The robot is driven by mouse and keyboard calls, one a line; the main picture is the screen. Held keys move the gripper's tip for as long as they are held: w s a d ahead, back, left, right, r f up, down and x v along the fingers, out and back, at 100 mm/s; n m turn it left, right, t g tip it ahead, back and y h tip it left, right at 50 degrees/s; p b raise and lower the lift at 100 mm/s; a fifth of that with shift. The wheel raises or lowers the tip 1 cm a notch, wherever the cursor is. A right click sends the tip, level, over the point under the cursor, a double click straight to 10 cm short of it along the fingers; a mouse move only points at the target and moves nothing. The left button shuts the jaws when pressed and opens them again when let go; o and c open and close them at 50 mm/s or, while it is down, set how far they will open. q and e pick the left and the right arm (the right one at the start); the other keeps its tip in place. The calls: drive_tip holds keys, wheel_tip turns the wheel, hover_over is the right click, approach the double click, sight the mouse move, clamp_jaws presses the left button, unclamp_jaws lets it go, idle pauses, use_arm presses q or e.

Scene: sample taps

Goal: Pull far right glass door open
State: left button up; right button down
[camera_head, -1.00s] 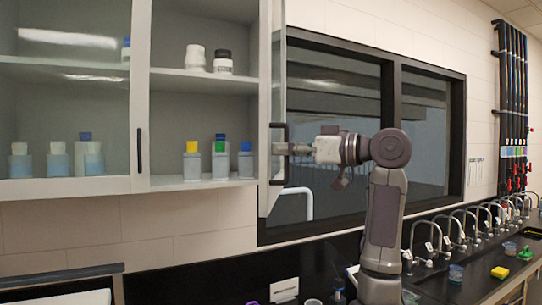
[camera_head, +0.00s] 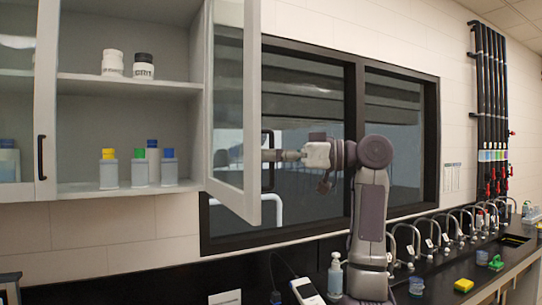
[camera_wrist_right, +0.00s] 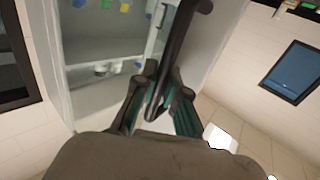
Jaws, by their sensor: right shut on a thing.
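The far right glass door (camera_head: 251,120) of the wall cabinet stands open, swung out toward the right, with its grey frame and pane visible. Its black handle (camera_head: 267,135) is on the outer face, partly seen past the door's edge. My right gripper (camera_head: 275,155) is at that handle, reaching in from the right. In the right wrist view the black handle (camera_wrist_right: 183,40) runs between the two fingers of my right gripper (camera_wrist_right: 160,100), which are shut on it. My left gripper is not in view.
Bottles with coloured caps (camera_head: 138,168) and white jars (camera_head: 113,63) stand on the open cabinet's shelves. A closed glass door (camera_head: 18,100) is at left. Below, a black counter holds a row of taps (camera_head: 430,235), a pump bottle (camera_head: 335,275) and a yellow sponge (camera_head: 463,285).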

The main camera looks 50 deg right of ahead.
drive_tip(key=shift+a, duration=0.1)
drive_tip(key=c, duration=1.2)
unclamp_jaws()
drive_tip(key=shift+s, duration=0.1)
drive_tip(key=v, duration=1.2)
drive_tip(key=shift+r, duration=0.1)
